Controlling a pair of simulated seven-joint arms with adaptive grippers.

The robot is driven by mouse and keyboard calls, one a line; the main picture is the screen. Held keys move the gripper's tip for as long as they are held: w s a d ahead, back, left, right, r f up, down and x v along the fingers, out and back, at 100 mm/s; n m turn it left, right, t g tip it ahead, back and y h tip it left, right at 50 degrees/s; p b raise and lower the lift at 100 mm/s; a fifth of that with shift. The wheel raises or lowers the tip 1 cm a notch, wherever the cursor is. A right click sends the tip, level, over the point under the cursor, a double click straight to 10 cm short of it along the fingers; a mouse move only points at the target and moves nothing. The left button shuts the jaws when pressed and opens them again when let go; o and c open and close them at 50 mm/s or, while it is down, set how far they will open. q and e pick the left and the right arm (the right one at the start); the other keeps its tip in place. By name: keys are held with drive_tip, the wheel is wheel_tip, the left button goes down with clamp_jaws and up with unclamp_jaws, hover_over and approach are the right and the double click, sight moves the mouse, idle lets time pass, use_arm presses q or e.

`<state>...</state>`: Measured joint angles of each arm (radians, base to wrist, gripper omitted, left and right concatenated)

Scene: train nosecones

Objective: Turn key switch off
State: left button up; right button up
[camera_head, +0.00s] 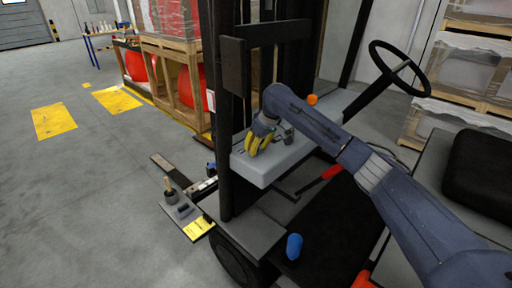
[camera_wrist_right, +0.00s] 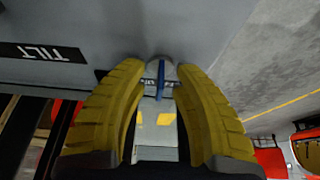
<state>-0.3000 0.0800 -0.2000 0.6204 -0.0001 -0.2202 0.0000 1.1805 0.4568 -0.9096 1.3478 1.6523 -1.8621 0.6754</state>
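The key switch (camera_wrist_right: 161,70) is a round silver lock with a thin blue key (camera_wrist_right: 160,88) in it, upright in the right wrist view. It sits on the grey forklift console (camera_head: 272,172). My right gripper (camera_head: 254,148) has yellow fingers and reaches down to the console from the right. In the right wrist view my right gripper (camera_wrist_right: 158,72) is open, one fingertip on each side of the key, with a gap visible around it. Whether either finger touches it is unclear. In the head view the key is hidden. My left gripper is not in view.
A label reading TILT (camera_wrist_right: 42,52) is on the console beside the fingers. The mast's black upright (camera_head: 230,120) stands close left of my gripper. A steering wheel (camera_head: 400,68) and an orange knob (camera_head: 312,99) are to the right.

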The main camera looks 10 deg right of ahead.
drive_tip(key=v, duration=1.2)
drive_tip(key=shift+a, duration=0.1)
